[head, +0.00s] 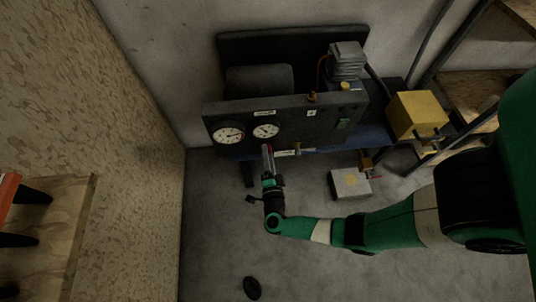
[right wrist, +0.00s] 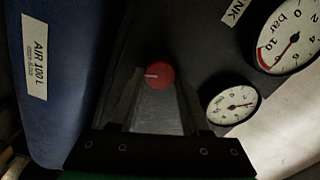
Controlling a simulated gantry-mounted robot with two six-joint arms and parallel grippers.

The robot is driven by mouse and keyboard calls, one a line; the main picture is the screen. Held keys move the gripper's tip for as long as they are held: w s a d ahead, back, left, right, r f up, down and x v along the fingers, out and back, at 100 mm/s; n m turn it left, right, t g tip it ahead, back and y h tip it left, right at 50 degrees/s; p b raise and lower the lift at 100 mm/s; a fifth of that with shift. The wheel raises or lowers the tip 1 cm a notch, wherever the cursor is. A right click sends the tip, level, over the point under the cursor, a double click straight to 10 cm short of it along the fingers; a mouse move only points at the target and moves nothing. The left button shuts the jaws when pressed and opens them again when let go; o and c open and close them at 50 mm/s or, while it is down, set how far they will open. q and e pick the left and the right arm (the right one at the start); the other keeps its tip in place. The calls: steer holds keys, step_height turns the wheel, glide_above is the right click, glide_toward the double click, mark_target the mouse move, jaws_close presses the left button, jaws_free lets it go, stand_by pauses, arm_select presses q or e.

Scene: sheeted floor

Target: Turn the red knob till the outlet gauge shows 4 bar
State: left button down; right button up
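The red knob (right wrist: 159,74) shows in the right wrist view with a white mark pointing left. My right gripper (head: 267,151) is at the dark panel (head: 330,112), below the gauges. In the right wrist view the knob sits at the far end of the grey fingers; whether they grip it cannot be told. Two white gauges, left (head: 229,135) and right (head: 266,131), are on the panel. The right wrist view shows a large gauge (right wrist: 290,38) with a red arc, cut by the edge, and a smaller gauge (right wrist: 232,105). Which is the outlet gauge is unclear. My left gripper is not seen.
A blue tank (right wrist: 45,60) labelled AIR 100 L lies beside the panel. A yellow box (head: 416,114) stands at the right, and a pale box (head: 350,184) lies on the floor. A black round object (head: 252,288) lies in front. A chipboard wall (head: 140,110) borders the left.

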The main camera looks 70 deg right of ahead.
steer(key=o, duration=0.4)
steer(key=p+v, duration=0.2)
steer(key=v, duration=0.9)
steer(key=shift+s+a, duration=0.1)
steer(key=shift+a, duration=0.2)
